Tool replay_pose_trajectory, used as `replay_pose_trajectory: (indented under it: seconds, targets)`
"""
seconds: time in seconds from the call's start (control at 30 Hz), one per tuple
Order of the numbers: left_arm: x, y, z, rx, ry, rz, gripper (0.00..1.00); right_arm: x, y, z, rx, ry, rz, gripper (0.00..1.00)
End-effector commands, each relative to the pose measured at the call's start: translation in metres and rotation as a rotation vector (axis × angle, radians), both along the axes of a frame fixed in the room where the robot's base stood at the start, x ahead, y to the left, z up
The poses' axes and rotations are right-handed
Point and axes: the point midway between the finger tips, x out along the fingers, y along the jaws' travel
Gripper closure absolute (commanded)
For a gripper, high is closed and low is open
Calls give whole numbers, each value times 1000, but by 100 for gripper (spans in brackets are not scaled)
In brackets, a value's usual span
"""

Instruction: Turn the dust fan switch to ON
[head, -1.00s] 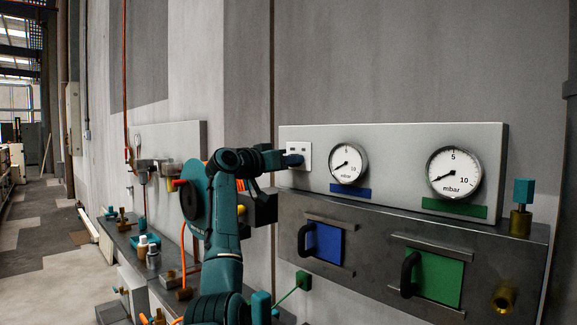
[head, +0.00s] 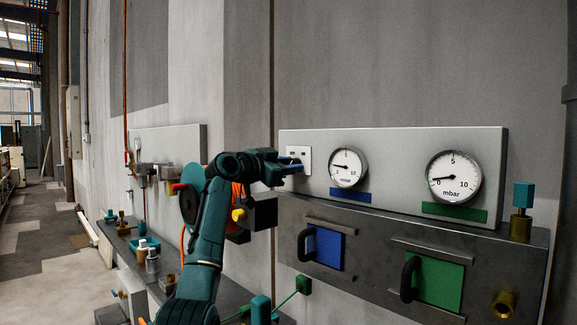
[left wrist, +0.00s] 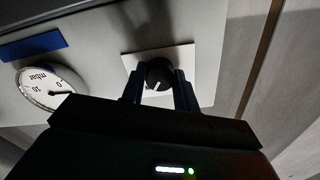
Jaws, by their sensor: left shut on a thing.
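The switch is a black rotary knob (left wrist: 158,73) with a white pointer mark, on a pale square plate (left wrist: 184,58) in the left wrist view. I cannot read ON or OFF lettering. In the head view the pale plate (head: 305,154) is at the left end of the grey gauge panel; the knob is hidden there by my gripper. My left gripper (head: 290,167) reaches the plate from the left. In the left wrist view its two fingers (left wrist: 159,92) are shut on the knob, one on each side. My right gripper is not in view.
Right of the switch are two round gauges, one above a blue label (head: 350,195), one above a green label (head: 455,212). Below are a blue hatch (head: 325,248) and a green hatch (head: 438,282) with black handles. A brass valve with teal top (head: 522,194) stands far right.

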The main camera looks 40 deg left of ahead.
Motion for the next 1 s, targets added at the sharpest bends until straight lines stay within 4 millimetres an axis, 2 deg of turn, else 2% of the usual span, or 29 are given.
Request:
replay_pose_trajectory:
  seconds: [0.4,0.43,0.6,0.7,1.0]
  targets:
    - [0,0,0,10,-1,0,93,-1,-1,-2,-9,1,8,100]
    - [0,0,0,10,-1,0,68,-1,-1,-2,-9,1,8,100]
    - [0,0,0,9,-1,0,54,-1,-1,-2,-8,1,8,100]
    - [0,0,0,8,-1,0,48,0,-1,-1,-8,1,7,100]
    - [-6,1,-1,8,-2,1,48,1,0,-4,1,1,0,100]
